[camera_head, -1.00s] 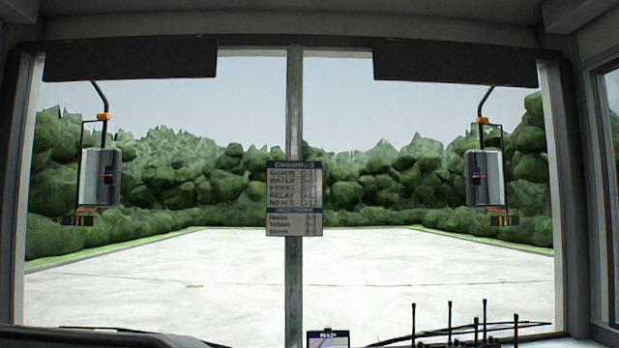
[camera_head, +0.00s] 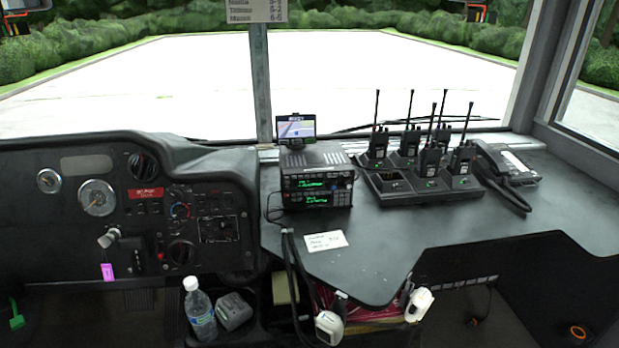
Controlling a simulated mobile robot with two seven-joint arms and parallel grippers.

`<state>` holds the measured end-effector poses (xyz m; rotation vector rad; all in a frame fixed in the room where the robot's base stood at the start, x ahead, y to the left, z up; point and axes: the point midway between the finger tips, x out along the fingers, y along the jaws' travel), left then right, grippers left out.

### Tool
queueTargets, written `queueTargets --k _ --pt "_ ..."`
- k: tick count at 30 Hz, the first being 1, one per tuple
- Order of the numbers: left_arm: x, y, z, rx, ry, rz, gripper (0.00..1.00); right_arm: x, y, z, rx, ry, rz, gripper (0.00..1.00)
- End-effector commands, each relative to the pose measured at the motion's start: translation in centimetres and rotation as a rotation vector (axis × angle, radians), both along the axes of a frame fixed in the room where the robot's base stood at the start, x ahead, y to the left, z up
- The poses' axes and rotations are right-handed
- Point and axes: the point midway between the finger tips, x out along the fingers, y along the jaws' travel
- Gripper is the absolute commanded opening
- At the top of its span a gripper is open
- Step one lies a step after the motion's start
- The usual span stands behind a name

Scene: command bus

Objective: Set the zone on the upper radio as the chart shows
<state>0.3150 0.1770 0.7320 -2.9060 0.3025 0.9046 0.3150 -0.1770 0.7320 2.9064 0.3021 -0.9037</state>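Two black radios are stacked on the dash shelf in the middle of the view. The upper radio (camera_head: 318,172) has a lit green display line and knobs, and the lower radio (camera_head: 316,198) has a similar green display. Their text is too small to read surely. The chart (camera_head: 256,12) hangs on the centre window post, cut off by the top edge. Only its last few rows of names and numbers show, too small to read surely.
A small map screen (camera_head: 296,128) stands behind the radios. A charger (camera_head: 425,187) with several handheld radios and a desk phone (camera_head: 508,163) are on the right. A white note (camera_head: 325,241) lies in front. A bottle (camera_head: 200,310) and two white objects (camera_head: 329,326) sit below the shelf.

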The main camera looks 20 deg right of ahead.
Motion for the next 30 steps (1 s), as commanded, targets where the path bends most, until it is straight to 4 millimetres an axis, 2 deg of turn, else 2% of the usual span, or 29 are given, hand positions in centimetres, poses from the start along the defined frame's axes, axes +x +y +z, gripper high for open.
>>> queueTargets --k 16,25,30 --pt "-0.11 0.00 -0.06 0.000 0.002 0.000 0.43 -0.01 0.00 0.00 0.000 0.000 0.000 0.29" --pt "-0.09 0.00 -0.05 0.000 0.002 0.000 0.43 -0.02 0.00 -0.01 0.000 0.000 0.000 0.00" --pt "-0.08 0.00 -0.04 0.000 0.002 0.000 0.43 -0.01 0.00 0.00 0.000 0.000 0.000 0.00"
